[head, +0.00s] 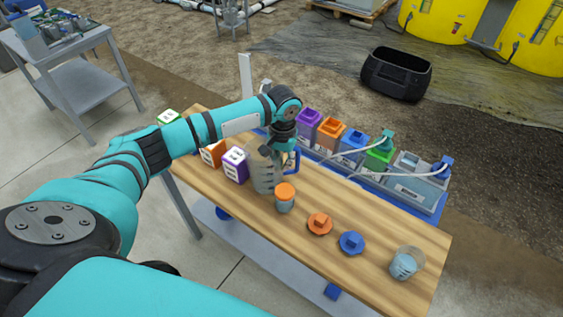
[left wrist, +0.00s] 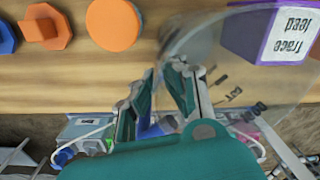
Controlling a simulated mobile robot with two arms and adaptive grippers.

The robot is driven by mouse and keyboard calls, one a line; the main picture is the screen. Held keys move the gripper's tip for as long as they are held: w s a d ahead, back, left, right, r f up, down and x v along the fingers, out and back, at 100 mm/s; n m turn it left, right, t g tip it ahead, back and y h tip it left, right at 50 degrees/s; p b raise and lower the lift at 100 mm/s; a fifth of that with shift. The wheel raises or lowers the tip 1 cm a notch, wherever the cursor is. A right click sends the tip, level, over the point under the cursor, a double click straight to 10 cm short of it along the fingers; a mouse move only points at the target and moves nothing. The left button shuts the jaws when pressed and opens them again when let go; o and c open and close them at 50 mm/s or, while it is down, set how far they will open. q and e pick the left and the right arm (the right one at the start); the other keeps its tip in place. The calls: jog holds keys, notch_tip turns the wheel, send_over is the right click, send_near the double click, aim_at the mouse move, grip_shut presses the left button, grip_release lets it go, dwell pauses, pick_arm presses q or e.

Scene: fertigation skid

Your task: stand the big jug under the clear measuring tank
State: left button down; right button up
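The big jug (head: 263,174) is clear with a blue handle (head: 293,162) and stands upright on the wooden table, behind an orange-lidded jar. My left gripper (head: 283,148) is down at the jug's handle side. In the left wrist view its fingers (left wrist: 160,76) are apart, with the jug's clear wall (left wrist: 225,62) beside the right finger. Blue shows between the fingers, but I cannot tell whether it is the handle or a bin behind. A greyish, clear-looking tank (head: 414,187) stands at the right end of the skid; I cannot tell if it is the measuring tank.
The table (head: 335,262) also holds the orange-lidded jar (head: 285,196), an orange cap (head: 320,223), a blue cap (head: 351,242) and a small clear beaker (head: 405,263). A purple-and-white box (head: 235,166) stands left of the jug. Coloured bins (head: 329,134) and hoses line the back edge.

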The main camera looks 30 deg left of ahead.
pick_arm(q)
jog(key=c, duration=1.5)
grip_release()
